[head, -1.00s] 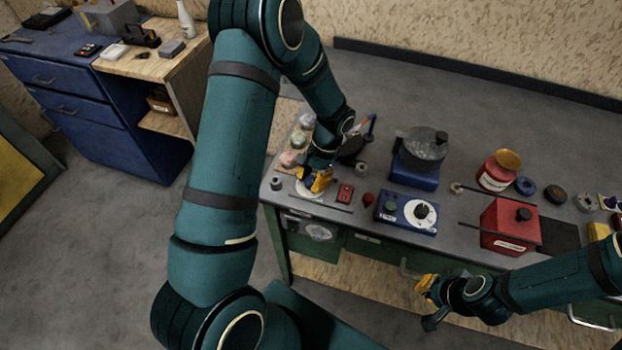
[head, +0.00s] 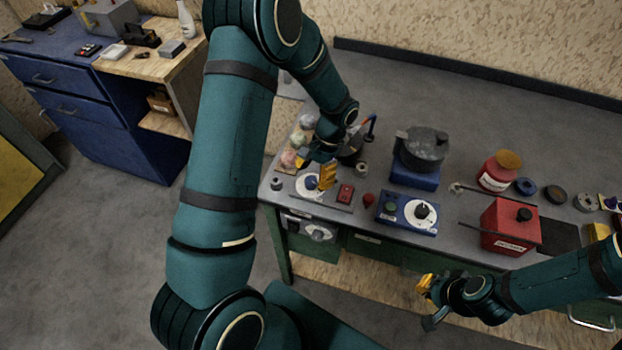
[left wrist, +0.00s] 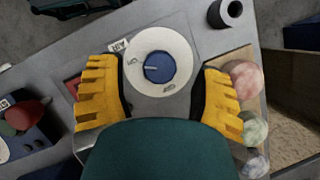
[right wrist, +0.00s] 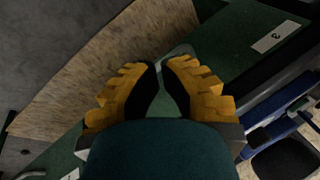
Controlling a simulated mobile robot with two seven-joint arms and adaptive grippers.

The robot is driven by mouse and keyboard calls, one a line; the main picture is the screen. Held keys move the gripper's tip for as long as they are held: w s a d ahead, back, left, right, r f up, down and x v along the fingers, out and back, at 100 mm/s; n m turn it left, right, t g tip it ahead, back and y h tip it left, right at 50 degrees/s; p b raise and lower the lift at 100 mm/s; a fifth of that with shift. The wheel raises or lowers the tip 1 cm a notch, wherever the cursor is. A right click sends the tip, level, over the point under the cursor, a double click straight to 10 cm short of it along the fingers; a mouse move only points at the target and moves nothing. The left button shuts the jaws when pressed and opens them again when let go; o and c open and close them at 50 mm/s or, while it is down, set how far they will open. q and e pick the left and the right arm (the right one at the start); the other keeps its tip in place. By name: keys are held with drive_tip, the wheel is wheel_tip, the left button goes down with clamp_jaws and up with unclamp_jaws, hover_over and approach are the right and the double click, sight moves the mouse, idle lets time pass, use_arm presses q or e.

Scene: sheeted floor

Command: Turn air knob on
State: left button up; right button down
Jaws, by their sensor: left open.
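The air knob is a round blue knob (left wrist: 159,67) with a white pointer line, on a white dial plate (left wrist: 182,47) marked OFF and beside an AIR label. In the left wrist view its line points left toward one printed mark. In the head view the blue knob (head: 311,182) sits at the bench's left front edge. My left gripper (left wrist: 160,85) is open, its yellow fingers spread on either side of the dial, apart from the knob and holding nothing. My right gripper (right wrist: 160,65) hangs in front of the bench with its fingertips close together and nothing visible between them.
A red switch (head: 345,193) is just right of the dial. Several mottled balls (head: 290,158) sit left of it. A blue control box (head: 407,212), a pot on a blue base (head: 415,177) and a red box (head: 505,222) stand further right.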

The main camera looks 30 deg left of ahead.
use_arm(q)
drive_tip(key=v, duration=1)
drive_tip(key=shift+s+f, duration=0.1)
drive_tip(key=shift+s, duration=0.05)
